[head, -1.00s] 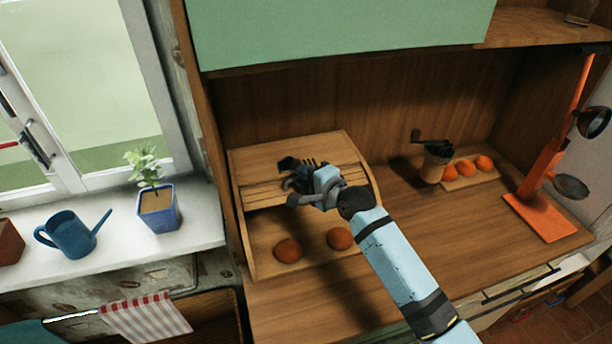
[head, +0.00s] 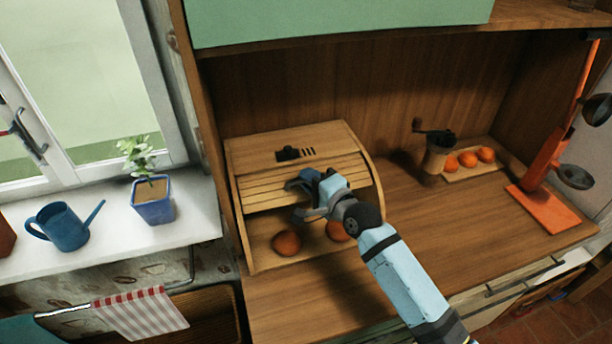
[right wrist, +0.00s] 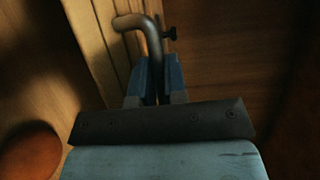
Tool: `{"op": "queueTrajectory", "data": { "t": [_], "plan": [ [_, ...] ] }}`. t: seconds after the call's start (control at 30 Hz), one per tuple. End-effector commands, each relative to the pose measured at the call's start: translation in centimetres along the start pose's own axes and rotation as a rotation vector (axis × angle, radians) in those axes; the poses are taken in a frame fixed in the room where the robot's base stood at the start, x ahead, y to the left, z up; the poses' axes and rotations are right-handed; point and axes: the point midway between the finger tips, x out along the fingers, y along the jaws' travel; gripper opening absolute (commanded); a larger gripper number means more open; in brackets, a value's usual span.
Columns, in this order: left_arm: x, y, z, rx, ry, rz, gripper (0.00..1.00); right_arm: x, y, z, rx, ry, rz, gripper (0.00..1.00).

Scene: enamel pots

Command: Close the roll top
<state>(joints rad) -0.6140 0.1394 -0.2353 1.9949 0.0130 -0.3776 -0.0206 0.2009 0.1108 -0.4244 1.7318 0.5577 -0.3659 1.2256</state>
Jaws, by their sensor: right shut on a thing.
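The wooden bread box (head: 285,140) stands on the counter at the left of the hutch. Its slatted roll top (head: 262,190) is partly down, and the lower front is open. Two round brown-orange buns (head: 287,243) show inside; the right one is partly behind my gripper. My right gripper (head: 306,192) is at the lower edge of the slats. In the right wrist view, its blue fingers (right wrist: 155,80) are shut on a curved metal handle (right wrist: 140,24) by the slats. My left gripper is not in view.
A grinder (head: 437,152) and a board with several orange fruits (head: 466,158) stand right of the box. An orange lamp base (head: 550,209) is farther right. The counter between is clear. A blue watering can (head: 62,226) and potted plant (head: 152,200) stand on the sill.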

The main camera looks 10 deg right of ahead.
Motion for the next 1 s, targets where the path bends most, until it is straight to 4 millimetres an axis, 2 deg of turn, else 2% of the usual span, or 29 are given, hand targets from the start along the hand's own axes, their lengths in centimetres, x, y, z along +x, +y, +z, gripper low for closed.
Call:
{"op": "queueTrajectory", "data": {
  "t": [0.03, 0.27, 0.6, 1.0],
  "plan": [
    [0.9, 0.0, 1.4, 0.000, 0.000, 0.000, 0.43, -0.6, 1.4, 0.3, -0.015, -0.001, -0.033, 0.00],
    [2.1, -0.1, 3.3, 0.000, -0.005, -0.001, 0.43, -3.0, 2.5, 1.3, -0.063, 0.002, -0.155, 0.00],
    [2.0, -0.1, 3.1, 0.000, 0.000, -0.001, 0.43, -5.0, 4.1, 2.1, -0.062, 0.001, -0.150, 0.00],
    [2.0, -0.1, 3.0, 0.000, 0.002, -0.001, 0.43, -5.4, 4.7, 2.3, -0.063, 0.001, -0.149, 0.00]
  ]
}}
